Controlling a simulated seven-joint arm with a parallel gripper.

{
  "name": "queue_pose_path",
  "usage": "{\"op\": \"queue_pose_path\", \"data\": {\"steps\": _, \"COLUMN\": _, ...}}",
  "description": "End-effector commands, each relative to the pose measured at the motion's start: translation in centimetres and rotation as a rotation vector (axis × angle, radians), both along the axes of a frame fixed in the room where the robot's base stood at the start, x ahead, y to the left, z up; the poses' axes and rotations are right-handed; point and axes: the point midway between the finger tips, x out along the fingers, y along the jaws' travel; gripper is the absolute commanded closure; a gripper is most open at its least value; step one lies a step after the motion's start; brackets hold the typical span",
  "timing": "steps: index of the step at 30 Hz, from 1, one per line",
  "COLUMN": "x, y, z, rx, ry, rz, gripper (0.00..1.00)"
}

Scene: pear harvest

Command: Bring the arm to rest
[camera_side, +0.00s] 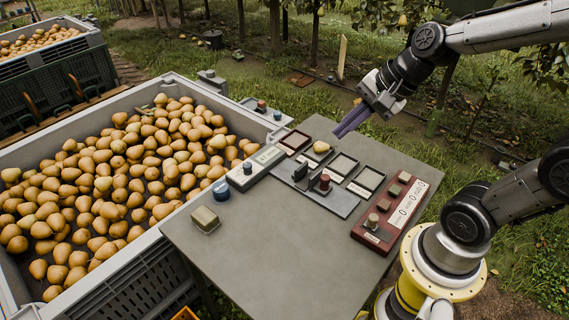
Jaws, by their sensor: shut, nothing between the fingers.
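My gripper (341,131) has purple fingers that are shut with nothing between them. It hangs in the air above the far edge of the grey table (270,265), pointing down to the left. My arm reaches in from the upper right, and its base stands at the lower right beside the table. Below the fingers is a row of small square trays (342,165). One pear (321,147) lies in a tray near the fingertips; the gap between them is hard to judge from this view.
A large grey crate (130,254) full of pears adjoins the table's left side. A red panel with knobs (391,212), a grey plate with a red-topped post (322,186), a long device (256,168) and a small box (205,219) stand on the table. Its front is clear.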

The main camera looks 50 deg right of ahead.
Motion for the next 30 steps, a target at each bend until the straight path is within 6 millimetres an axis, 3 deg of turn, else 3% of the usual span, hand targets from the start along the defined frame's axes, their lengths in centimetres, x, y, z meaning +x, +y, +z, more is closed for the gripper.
{"op": "queue_pose_path", "data": {"steps": 1, "x": -1.4, "y": 1.5, "z": 1.5, "rx": -0.09, "ry": -0.052, "rz": 0.158, "gripper": 1.0}}
{"op": "queue_pose_path", "data": {"steps": 5, "x": -5.5, "y": 3.2, "z": 3.4, "rx": -0.359, "ry": -0.142, "rz": 0.557, "gripper": 1.0}}
{"op": "queue_pose_path", "data": {"steps": 9, "x": -9.0, "y": 2.5, "z": 3.8, "rx": -0.639, "ry": -0.167, "rz": 0.908, "gripper": 1.0}}
{"op": "queue_pose_path", "data": {"steps": 12, "x": -10.2, "y": 1.3, "z": 3.2, "rx": -0.761, "ry": -0.123, "rz": 1.066, "gripper": 1.0}}
{"op": "queue_pose_path", "data": {"steps": 18, "x": -11.1, "y": 0.5, "z": 2.6, "rx": -0.848, "ry": -0.074, "rz": 1.237, "gripper": 1.0}}
{"op": "queue_pose_path", "data": {"steps": 30, "x": -11.1, "y": 0.5, "z": 2.6, "rx": -0.852, "ry": -0.074, "rz": 1.245, "gripper": 1.0}}
